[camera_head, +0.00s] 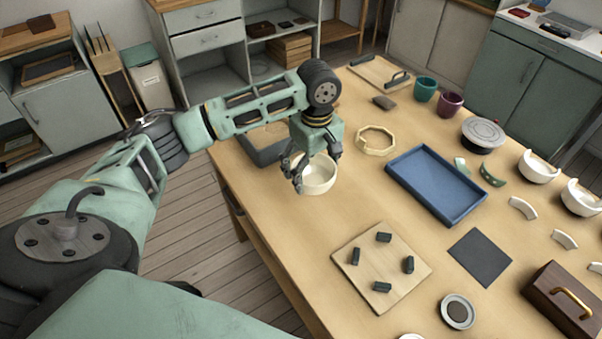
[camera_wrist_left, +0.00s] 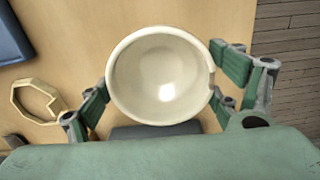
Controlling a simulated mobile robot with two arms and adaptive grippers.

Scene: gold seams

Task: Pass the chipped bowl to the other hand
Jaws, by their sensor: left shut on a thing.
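A cream bowl (camera_head: 318,175) is in my left gripper (camera_head: 315,160), near the left edge of the wooden table. In the left wrist view the bowl (camera_wrist_left: 160,75) opens toward the camera, and a notch shows in its rim at the right. The green fingers of the left gripper (camera_wrist_left: 165,85) close on the bowl from both sides. I cannot tell whether the bowl touches the table. Other chipped white bowls (camera_head: 538,168) stand at the table's right side. My right gripper is not in view.
A blue tray (camera_head: 437,184) lies in the middle of the table. A cream octagonal ring (camera_head: 376,141) lies between it and the bowl. A wooden board (camera_head: 381,267) with several dark blocks is nearer. A wooden box (camera_head: 566,300) stands at front right. Bare table lies right of the bowl.

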